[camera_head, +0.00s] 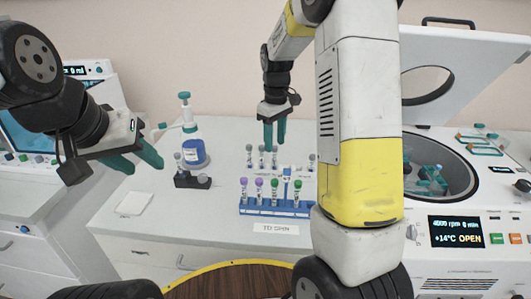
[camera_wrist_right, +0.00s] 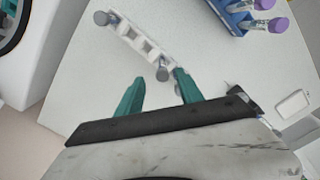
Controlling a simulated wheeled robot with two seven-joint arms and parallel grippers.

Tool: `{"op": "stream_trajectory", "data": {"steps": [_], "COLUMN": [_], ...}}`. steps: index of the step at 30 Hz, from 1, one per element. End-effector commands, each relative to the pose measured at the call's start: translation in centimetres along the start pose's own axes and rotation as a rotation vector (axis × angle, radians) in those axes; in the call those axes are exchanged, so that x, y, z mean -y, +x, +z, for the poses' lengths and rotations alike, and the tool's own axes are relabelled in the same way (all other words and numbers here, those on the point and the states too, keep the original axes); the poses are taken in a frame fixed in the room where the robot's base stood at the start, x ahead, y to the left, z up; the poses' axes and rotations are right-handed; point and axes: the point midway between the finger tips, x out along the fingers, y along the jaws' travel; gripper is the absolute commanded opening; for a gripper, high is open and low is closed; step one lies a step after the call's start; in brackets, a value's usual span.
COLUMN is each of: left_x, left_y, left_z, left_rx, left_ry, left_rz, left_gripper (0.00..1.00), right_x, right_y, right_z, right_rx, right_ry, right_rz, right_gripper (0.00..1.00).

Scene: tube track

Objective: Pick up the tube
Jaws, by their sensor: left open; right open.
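A blue rack (camera_head: 262,211) stands on the white bench and holds several upright tubes with purple and green caps. Behind it are grey-capped tubes (camera_head: 249,158). In the right wrist view, a white rack (camera_wrist_right: 135,36) has a grey-capped tube (camera_wrist_right: 163,73) near its right end and another grey-capped tube (camera_wrist_right: 104,18) at its far end. My right gripper (camera_head: 273,146) is open and empty above the back of the bench; its fingers (camera_wrist_right: 160,86) point at the near grey-capped tube, apparently without gripping it. My left gripper (camera_head: 146,166) is open and empty at the left, above the bench edge.
A blue-labelled bottle (camera_head: 194,153) and a small black holder (camera_head: 190,181) stand left of the racks. A white pad (camera_head: 134,204) lies on the bench. The centrifuge (camera_head: 456,227) at right has its lid (camera_head: 470,75) raised. My right arm hides part of the bench.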

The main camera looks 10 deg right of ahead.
Motion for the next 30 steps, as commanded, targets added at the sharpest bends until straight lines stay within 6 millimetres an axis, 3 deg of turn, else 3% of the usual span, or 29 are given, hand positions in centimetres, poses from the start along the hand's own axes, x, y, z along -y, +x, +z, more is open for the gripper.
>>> {"op": "stream_trajectory", "data": {"steps": [15,23,24,30], "left_x": [0.0,0.0,0.0,0.0], "left_y": [0.0,0.0,0.0,0.0], "left_z": [0.0,0.0,0.0,0.0], "left_rx": [0.001,0.0,0.0,0.0], "left_ry": [0.0,0.0,0.0,0.0], "left_rz": [0.0,0.0,0.0,0.0], "left_gripper": [0.43,0.43,0.43,0.43], "right_x": [0.5,0.5,0.5,0.5], "right_y": [6.7,7.0,7.0,7.0], "right_z": [0.4,0.4,0.4,0.4], "right_rx": [0.002,-0.001,-0.001,-0.001], "right_ry": [0.002,0.002,0.002,0.002], "right_rz": [-0.002,0.0,0.0,0.0], "right_gripper": [0.44,0.44,0.42,0.03]}}
